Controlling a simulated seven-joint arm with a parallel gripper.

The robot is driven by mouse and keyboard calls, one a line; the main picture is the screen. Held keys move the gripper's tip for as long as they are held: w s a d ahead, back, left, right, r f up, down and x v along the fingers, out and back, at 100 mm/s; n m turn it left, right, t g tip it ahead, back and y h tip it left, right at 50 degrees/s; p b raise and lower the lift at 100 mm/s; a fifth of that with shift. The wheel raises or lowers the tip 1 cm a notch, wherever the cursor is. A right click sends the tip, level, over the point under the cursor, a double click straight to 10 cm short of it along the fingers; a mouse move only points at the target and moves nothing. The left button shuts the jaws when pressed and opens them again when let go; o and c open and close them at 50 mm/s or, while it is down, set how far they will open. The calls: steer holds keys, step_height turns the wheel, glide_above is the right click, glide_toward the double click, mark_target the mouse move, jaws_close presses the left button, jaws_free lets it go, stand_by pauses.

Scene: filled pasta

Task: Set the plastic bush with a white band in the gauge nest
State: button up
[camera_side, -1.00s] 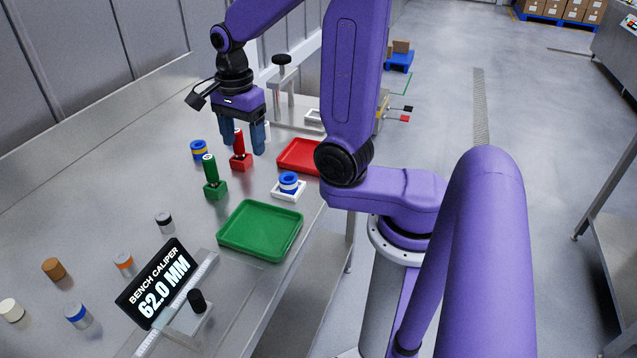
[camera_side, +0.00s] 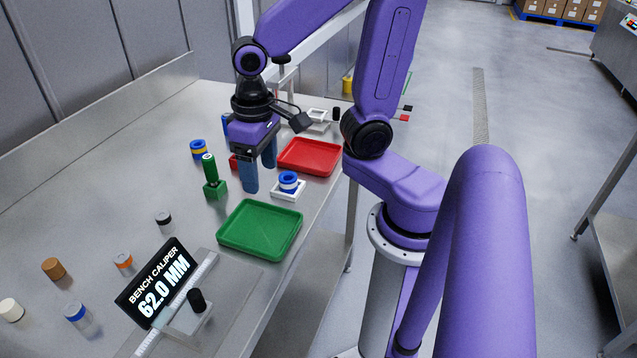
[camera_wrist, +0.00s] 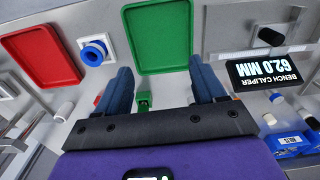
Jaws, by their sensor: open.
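A blue bush with a white band (camera_side: 289,180) sits upright on a white square nest (camera_side: 277,194) between the red and green trays. In the wrist view the bush (camera_wrist: 94,53) and the nest (camera_wrist: 83,41) are at upper left, and I look almost straight down on the bush's open ring. A similar white square holder (camera_side: 318,115) is farther back; I cannot tell for sure which one is the gauge nest. My gripper (camera_side: 260,178) is open and empty, its fingers pointing down to the left of the bush, apart from it. In the wrist view my gripper (camera_wrist: 160,68) holds nothing.
A green tray (camera_side: 260,254) is in front and a red tray (camera_side: 310,172) behind. A green stamp-like piece (camera_side: 213,184) and a yellow-banded blue bush (camera_side: 198,150) stand left of my gripper. The caliper display (camera_side: 155,283) and several cylinders occupy the front left.

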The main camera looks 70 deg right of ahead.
steer(key=s+n, duration=1.1)
steer(key=n, duration=0.1)
steer(key=shift+s+a+f, duration=0.2)
steer(key=shift+a, duration=0.05)
